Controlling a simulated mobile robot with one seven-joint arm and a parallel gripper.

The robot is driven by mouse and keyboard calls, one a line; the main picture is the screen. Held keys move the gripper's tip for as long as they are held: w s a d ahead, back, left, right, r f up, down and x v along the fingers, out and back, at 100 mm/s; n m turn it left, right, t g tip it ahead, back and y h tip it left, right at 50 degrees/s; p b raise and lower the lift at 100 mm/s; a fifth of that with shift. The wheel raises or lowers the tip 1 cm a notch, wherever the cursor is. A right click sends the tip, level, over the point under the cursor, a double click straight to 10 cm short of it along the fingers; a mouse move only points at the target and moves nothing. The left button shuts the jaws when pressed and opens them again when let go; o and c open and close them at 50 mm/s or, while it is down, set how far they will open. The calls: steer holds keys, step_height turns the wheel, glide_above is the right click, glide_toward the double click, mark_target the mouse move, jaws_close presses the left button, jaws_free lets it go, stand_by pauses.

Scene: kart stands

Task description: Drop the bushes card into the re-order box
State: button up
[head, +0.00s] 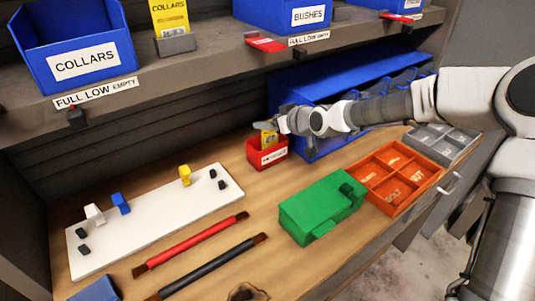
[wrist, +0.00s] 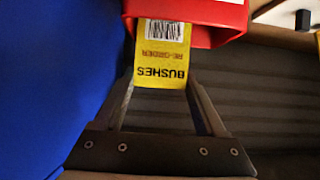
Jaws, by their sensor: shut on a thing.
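The yellow bushes card (wrist: 163,58) is held between the fingers of my gripper (wrist: 160,92), with its BUSHES print nearest the fingers and its barcode end at the box. The small red re-order box (head: 267,157) stands on the bench beside the blue bin unit; it also shows at the top of the wrist view (wrist: 222,12). In the head view my gripper (head: 268,126) is just above the box and the card (head: 268,138) shows at its mouth. How deep the card's far end sits in the box is hidden.
A green box (head: 320,207) and an orange divided tray (head: 398,178) stand to the right. A white board (head: 150,222) with pegs lies left. The shelf above holds blue bins, including BUSHES (head: 285,15), and a red clip (head: 265,44). A blue bin unit (head: 305,98) stands close behind my gripper.

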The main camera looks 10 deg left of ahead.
steer(key=o, duration=1.2)
steer(key=shift+o, duration=0.2)
steer(key=shift+d+r, duration=0.1)
steer(key=p+v, duration=0.5)
steer(key=v, duration=1.2)
steer(key=shift+s+d, duration=0.1)
